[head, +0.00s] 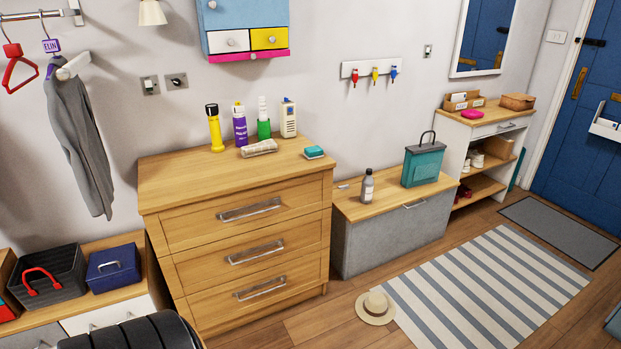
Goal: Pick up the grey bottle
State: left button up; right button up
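The grey bottle (367,187) stands upright on the wooden top of a low grey storage bench (392,240), near its front edge. It has a dark cap and a pale label. Nothing covers it in the head view. A teal bag or box with a handle (423,164) stands to its right, apart from it. Neither of my grippers shows in this view.
A straw hat (375,306) lies on the floor before the bench, beside a striped rug (490,290).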

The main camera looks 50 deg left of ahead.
aim_at(367, 184)
jog(key=u, duration=1.25)
jog(key=i+l, duration=0.2)
jog(key=i, duration=0.3)
jog(key=i+l+z, duration=0.1)
jog(key=i, duration=0.45)
jog(key=i+l+z, duration=0.1)
jog(key=i+l, duration=0.2)
jog(key=i, duration=0.2)
